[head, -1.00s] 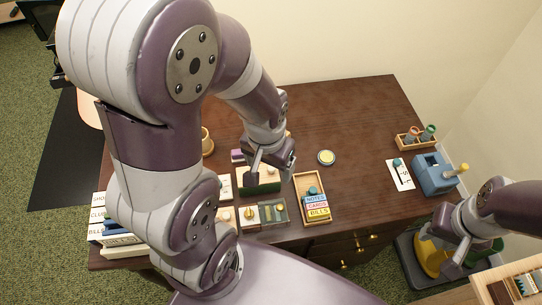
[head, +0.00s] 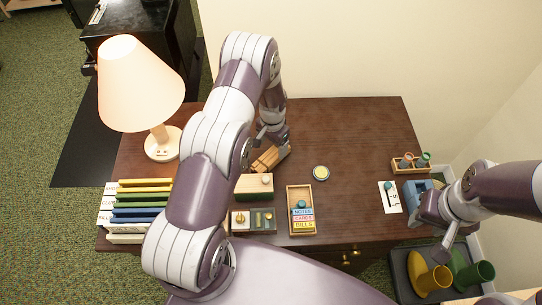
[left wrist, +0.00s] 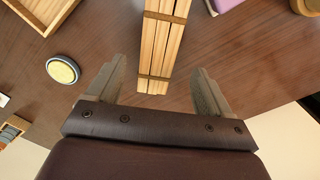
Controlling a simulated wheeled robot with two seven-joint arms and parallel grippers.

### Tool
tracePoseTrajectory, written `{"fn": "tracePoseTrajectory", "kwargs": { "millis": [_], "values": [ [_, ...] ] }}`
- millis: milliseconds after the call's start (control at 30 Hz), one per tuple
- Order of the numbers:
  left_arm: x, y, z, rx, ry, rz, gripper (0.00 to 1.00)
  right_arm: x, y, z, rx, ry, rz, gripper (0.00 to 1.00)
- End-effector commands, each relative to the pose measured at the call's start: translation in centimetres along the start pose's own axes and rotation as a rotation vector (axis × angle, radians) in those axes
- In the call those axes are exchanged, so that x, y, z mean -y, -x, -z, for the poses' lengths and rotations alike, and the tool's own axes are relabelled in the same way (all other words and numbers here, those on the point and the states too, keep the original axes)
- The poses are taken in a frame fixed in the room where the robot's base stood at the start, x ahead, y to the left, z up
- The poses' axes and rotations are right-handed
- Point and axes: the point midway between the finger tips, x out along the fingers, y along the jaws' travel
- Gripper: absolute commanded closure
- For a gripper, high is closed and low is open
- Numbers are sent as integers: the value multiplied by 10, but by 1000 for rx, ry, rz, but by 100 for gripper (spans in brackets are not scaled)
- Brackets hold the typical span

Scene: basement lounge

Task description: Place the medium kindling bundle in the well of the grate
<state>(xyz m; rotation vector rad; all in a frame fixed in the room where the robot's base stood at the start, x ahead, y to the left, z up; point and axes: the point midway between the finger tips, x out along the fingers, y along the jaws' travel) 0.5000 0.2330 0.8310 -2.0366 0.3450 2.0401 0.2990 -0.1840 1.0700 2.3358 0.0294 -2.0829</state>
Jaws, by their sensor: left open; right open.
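A bundle of light wooden sticks with darker bands (head: 266,160) lies on the dark desk, left of the yellow-topped round tin; I cannot tell its size class. In the left wrist view the bundle (left wrist: 160,40) runs up the picture, its near end between my open left fingers, with gaps on both sides. My left gripper (left wrist: 160,72) is empty. In the head view it (head: 272,137) is just behind the bundle, partly hidden by my arm. My right gripper (head: 440,247) is open and empty at the desk's right front. I cannot make out a grate.
A lamp (head: 140,85) and upright files (head: 140,208) stand at the left. A green-fronted box (head: 254,189), a card tray (head: 301,211), a round tin (head: 321,172), a blue box (head: 414,192) and a small rack (head: 411,164) are on the desk (head: 355,130). The back middle is clear.

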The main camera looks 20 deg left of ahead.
Motion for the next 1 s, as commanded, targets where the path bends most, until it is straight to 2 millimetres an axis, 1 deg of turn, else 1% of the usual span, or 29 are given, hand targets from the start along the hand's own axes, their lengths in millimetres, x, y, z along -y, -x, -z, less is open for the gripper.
{"fn": "tracePoseTrajectory", "kwargs": {
  "millis": [33, 100, 200, 300, 467, 567, 600, 667, 700, 733, 767, 933, 1000],
  "values": [
    [-2, -6, -2, 5, 0, -2, 19, 0, 9, 1, -1, 0, 0, 57],
    [-4, -19, -4, 6, 0, -3, 19, 0, 15, 2, -1, 0, 0, 57],
    [-3, -36, -2, 3, 1, -1, 19, 0, 16, 2, -1, 0, 0, 57],
    [-3, -43, -2, 2, 1, -1, 19, 0, 16, 2, -1, 0, 0, 57],
    [-3, -44, -2, 1, 1, -1, 19, 0, 15, 2, -1, 0, 0, 57],
    [-3, -44, -2, 1, 1, -1, 48, 0, 15, 2, -1, 0, 0, 57],
    [-3, -44, -2, 1, 1, -1, 61, 0, 15, 2, -1, 0, 0, 57],
    [-3, -44, -2, 1, 1, -1, 81, 0, 15, 2, -1, 0, 0, 57],
    [-3, -44, -2, 1, 1, -1, 84, 0, 15, 2, -1, 0, 0, 57],
    [-3, -43, -2, 1, 1, -1, 84, 0, 15, 2, -1, 0, 0, 57],
    [-3, -43, -2, 1, 1, -1, 89, 0, 15, 2, -1, 0, 0, 57],
    [-3, -42, -2, 1, 1, 0, 89, 0, 15, 2, -1, 0, 0, 57],
    [-3, -39, -2, 0, 1, 0, 89, 0, 14, 2, -1, 0, 0, 57]
  ]
}}
